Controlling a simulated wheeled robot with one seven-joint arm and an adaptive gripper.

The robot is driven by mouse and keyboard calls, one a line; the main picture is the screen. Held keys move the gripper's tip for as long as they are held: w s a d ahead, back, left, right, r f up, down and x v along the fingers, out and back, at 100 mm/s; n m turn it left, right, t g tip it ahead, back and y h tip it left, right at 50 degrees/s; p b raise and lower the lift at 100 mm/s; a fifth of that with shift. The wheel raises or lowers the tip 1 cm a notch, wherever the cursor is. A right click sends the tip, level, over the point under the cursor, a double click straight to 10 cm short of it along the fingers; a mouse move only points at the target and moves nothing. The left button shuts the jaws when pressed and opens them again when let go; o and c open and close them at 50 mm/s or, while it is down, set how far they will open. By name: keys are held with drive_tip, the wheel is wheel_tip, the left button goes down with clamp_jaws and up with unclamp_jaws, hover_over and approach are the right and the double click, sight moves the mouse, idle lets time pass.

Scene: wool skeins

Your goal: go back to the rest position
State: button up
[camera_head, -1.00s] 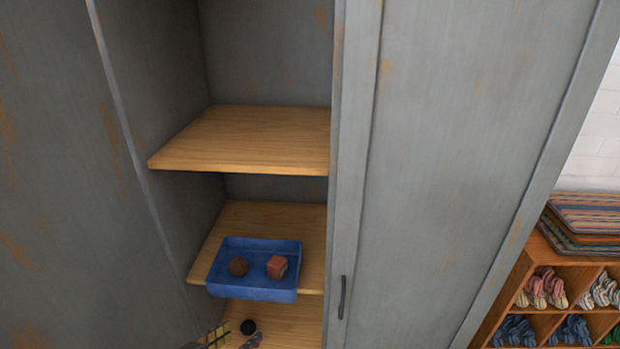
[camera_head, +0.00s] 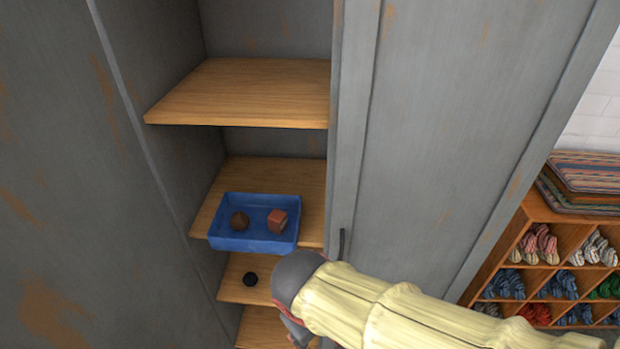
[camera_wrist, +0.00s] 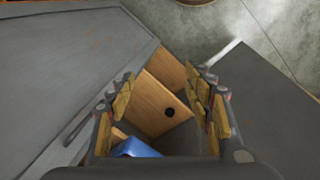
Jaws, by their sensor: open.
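My gripper (camera_wrist: 165,108) is open in the wrist view, with its padded fingers apart and nothing between them but the view of the shelves beyond. In the head view my arm, in a pale yellow sleeve, crosses the lower right in front of the cabinet; the gripper's fingers are mostly hidden there. A blue tray (camera_head: 250,243) on the shelf above holds a brown lump (camera_head: 239,220) and a reddish-brown block (camera_head: 277,220).
The grey cabinet has a wide closed panel (camera_head: 450,130) with a dark handle (camera_head: 341,243) beside my arm. The upper wooden shelf (camera_head: 245,92) is empty. A wooden rack (camera_head: 515,240) at right holds wool skeins, with striped mats (camera_head: 590,180) on top.

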drive_tip(key=d+r+m+t, duration=0.1)
drive_tip(key=d+r+m, duration=0.3)
drive_tip(key=d, duration=0.4)
drive_tip(key=d+r+m+t+y, duration=0.1)
drive_tip(key=d+r+m, duration=0.3)
drive_tip(key=d, duration=0.5)
wheel_tip(320, 180, up, 2)
drive_tip(key=shift+s+r+t, duration=0.15)
drive_tip(key=shift+r+t, duration=0.05)
drive_tip(key=shift+t, duration=0.6)
